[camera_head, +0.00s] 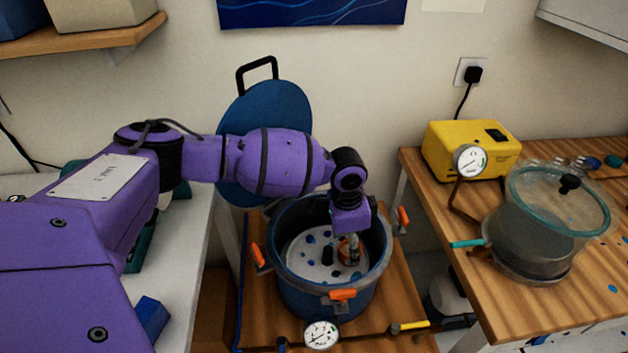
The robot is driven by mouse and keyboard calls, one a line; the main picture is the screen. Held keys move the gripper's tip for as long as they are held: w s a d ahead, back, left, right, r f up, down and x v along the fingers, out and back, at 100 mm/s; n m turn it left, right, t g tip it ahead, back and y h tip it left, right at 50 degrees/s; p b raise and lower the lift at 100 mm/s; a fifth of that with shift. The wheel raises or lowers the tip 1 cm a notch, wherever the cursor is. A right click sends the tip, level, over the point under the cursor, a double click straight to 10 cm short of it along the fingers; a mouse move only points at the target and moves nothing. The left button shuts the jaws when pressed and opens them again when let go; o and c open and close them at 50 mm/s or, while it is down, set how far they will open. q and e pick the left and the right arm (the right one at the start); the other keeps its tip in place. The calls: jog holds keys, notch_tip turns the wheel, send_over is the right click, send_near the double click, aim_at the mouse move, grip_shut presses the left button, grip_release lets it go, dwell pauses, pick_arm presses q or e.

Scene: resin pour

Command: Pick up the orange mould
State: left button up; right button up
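My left arm reaches in from the left, and its gripper (353,251) points down inside an open blue pressure pot (287,287). A small orange round thing, apparently the orange mould (343,251), sits low in the pot at the gripper's tip. The fingers partly cover it. I cannot tell whether they are closed on it or only beside it. My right gripper is not in view.
The pot has a pale floor with blue spots, orange clamps (343,295) on its rim and a gauge (321,334) in front. Its blue lid (292,105) stands open behind. At right, a yellow pump (471,150) and a clear chamber (540,235) stand on a wooden bench.

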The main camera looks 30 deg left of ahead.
pick_arm(q)
jog(key=shift+d+f, duration=0.1)
jog(key=shift+f, duration=0.45)
jog(key=shift+r, duration=0.1)
jog(key=c, duration=1.2)
